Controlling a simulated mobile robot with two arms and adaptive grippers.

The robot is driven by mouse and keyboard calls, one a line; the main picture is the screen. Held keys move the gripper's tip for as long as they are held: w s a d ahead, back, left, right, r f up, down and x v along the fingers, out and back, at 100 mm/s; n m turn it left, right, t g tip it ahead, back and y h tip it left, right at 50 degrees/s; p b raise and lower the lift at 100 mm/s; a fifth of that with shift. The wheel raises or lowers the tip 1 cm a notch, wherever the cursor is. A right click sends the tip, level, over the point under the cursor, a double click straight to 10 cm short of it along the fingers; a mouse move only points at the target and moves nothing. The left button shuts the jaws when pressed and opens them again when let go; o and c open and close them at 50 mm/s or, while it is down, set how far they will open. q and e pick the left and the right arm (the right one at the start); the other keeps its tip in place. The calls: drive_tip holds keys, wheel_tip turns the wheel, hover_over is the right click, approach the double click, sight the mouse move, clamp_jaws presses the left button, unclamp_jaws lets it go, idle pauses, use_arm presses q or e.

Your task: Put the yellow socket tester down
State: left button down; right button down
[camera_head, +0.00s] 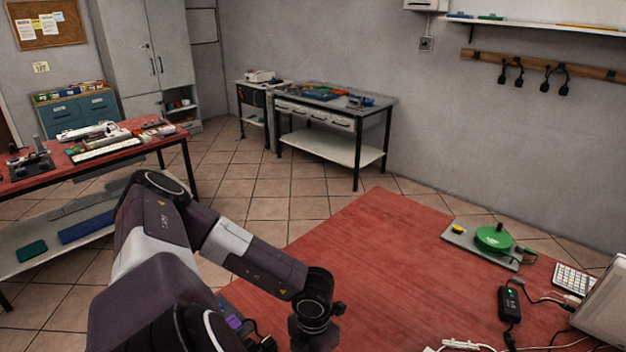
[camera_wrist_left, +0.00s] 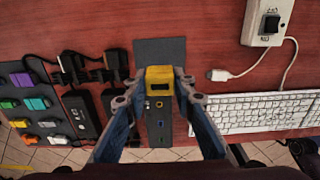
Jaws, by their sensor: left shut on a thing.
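The yellow socket tester (camera_wrist_left: 160,77) is between the fingertips of my left gripper (camera_wrist_left: 159,91) in the left wrist view. The gripper is shut on it. Beneath it is a dark grey strip or panel (camera_wrist_left: 150,48) with small round and square features along its near part. I cannot tell whether the tester touches the panel or hangs above it. In the head view my left arm reaches down over the near-left edge of the red table (camera_head: 360,240); its fingers and the tester are out of frame there. My right gripper is not in view.
Left of the tester lie black plugs (camera_wrist_left: 72,68), a power strip (camera_wrist_left: 82,115) and a board of coloured pieces (camera_wrist_left: 30,100). To the right are a white keyboard (camera_wrist_left: 250,110) and a switch box (camera_wrist_left: 268,20). A green reel (camera_head: 493,238) sits farther along the table, whose middle is clear.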

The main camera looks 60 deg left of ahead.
use_arm(q)
wheel_tip(320, 180, down, 6)
drive_tip(key=shift+f+p, duration=0.1)
drive_tip(key=shift+p, duration=0.35)
drive_tip(key=shift+f, duration=0.2)
drive_tip(key=shift+f, duration=0.2)
drive_tip(key=c, duration=1.6)
unclamp_jaws()
drive_tip(key=shift+r, duration=0.1)
drive_tip(key=shift+r, duration=0.1)
